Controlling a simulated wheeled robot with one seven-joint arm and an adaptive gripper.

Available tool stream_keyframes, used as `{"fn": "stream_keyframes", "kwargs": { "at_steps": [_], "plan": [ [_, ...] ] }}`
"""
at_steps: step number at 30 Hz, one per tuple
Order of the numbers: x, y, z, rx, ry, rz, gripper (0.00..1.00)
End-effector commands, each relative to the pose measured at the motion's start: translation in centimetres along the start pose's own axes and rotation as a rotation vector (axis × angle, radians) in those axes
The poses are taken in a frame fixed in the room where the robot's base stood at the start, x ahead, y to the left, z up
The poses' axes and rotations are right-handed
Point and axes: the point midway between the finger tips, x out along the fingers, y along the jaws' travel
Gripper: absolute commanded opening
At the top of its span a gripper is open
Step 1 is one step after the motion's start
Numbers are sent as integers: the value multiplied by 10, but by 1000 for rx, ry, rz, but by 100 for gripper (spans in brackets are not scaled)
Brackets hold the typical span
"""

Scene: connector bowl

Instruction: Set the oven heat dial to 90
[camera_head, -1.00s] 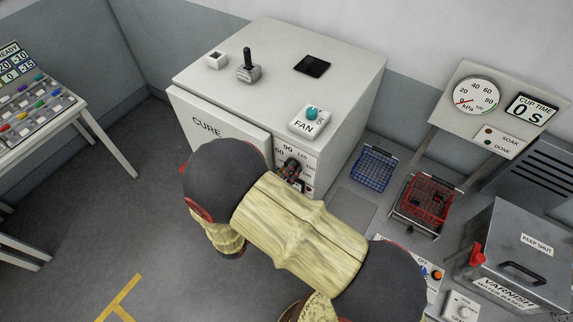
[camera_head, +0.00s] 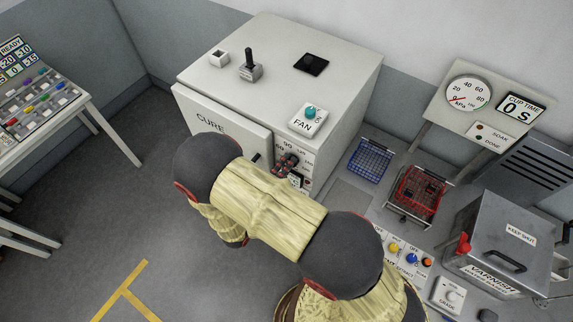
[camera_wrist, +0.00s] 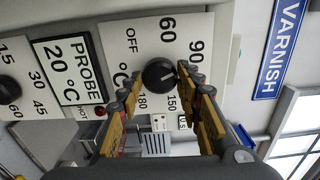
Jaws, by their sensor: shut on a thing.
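The oven heat dial is a black round knob (camera_wrist: 160,74) with a pale pointer mark, on a white panel marked OFF, 60, 90, 150 and 180. The pointer leans toward the right side of the wrist view; its exact number is unclear. My gripper (camera_wrist: 162,86) has its fingers on both sides of the dial and is shut on it. In the head view my gripper (camera_head: 287,164) is at the oven's front panel and hides the dial. The oven (camera_head: 330,115) is a pale box with a CURE door (camera_head: 222,128).
A PROBE display (camera_wrist: 66,72) reads 20 °C beside the dial panel, with another knob (camera_wrist: 8,90) at the left edge. A FAN switch (camera_head: 309,118) is on the oven top. A blue basket (camera_head: 371,160) and red basket (camera_head: 420,192) stand to the right.

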Motion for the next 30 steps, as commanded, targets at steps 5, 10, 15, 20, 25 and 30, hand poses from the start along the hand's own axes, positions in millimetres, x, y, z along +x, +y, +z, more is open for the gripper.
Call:
{"fn": "stream_keyframes", "kwargs": {
  "at_steps": [5, 10, 15, 20, 25, 30],
  "plan": [
    [0, 0, 1, -24, -2, 1, 10],
    [0, 0, 1, -29, -2, 1, 10],
    [0, 0, 1, -29, -2, 1, 10],
    [0, 0, 1, -29, -2, 1, 41],
    [0, 0, 1, -29, -1, 1, 50],
    [0, 0, 0, -29, -1, 1, 54]
  ]
}}
